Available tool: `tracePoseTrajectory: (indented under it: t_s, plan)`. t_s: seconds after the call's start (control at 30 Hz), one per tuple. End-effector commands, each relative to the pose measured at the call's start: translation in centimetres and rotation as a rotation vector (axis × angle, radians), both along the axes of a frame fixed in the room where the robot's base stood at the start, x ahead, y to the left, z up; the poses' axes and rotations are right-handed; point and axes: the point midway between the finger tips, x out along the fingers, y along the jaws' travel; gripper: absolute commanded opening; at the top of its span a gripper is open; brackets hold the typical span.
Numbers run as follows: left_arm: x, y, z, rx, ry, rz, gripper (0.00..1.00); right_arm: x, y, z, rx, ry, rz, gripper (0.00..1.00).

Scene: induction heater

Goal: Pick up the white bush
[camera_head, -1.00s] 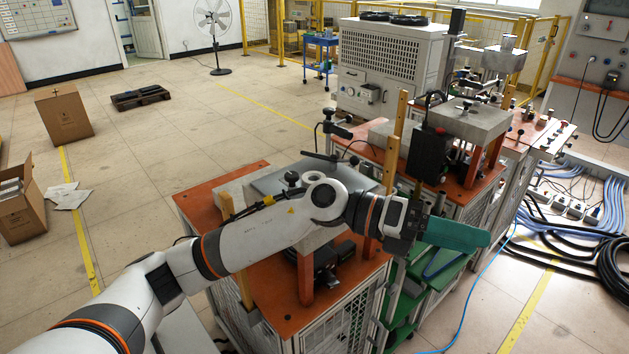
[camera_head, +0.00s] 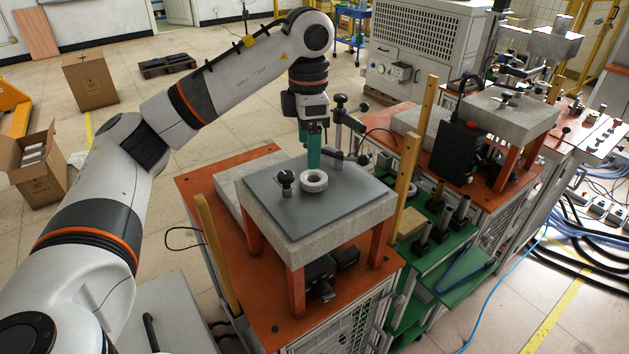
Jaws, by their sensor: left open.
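The white bush (camera_head: 314,183), a short ring with a hole in its middle, sits on the grey plate (camera_head: 270,206) on top of the heater stand. My left gripper (camera_head: 314,164) points down with its green fingers just behind and above the bush. The fingers are open and appear empty. In this view they overlap, so the gap between them hardly shows. I cannot tell how far the tips are above the plate. My right gripper is not in view.
A dark knobbed post (camera_head: 286,183) stands on the plate left of the bush. A black clamp stand (camera_head: 341,125) rises close behind the gripper on the right. Wooden uprights (camera_head: 422,125) flank the stand. Green shelves (camera_head: 440,252) with metal posts lie to the right.

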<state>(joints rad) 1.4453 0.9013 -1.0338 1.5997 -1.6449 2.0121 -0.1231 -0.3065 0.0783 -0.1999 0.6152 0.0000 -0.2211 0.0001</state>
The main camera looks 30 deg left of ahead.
Motion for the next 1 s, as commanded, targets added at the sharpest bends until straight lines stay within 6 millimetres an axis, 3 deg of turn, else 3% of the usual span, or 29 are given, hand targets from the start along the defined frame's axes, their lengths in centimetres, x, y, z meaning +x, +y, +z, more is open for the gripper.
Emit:
tracePoseTrajectory:
  t_s: [0.07, 0.17, 0.43, 0.6, 0.9, 1.0]
  plan:
    - [0.0, 0.0, -1.2, -0.001, 0.004, 0.0, 0.74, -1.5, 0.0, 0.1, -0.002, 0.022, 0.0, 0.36]
    - [0.0, 0.0, -2.3, -0.001, 0.003, -0.001, 0.74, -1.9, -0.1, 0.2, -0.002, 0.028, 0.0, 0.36]
    - [0.3, 0.3, -4.6, -0.001, 0.005, 0.0, 0.74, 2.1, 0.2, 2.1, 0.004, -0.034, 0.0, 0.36]
    - [0.5, 0.5, -7.1, -0.001, 0.004, -0.002, 0.74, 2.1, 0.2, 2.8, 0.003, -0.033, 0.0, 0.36]
    - [0.6, 0.4, -7.9, -0.002, -0.001, -0.002, 0.74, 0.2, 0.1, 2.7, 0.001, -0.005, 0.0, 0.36]
    - [0.6, 0.4, -7.9, -0.002, -0.001, -0.002, 0.61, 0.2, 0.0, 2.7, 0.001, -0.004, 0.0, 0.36]
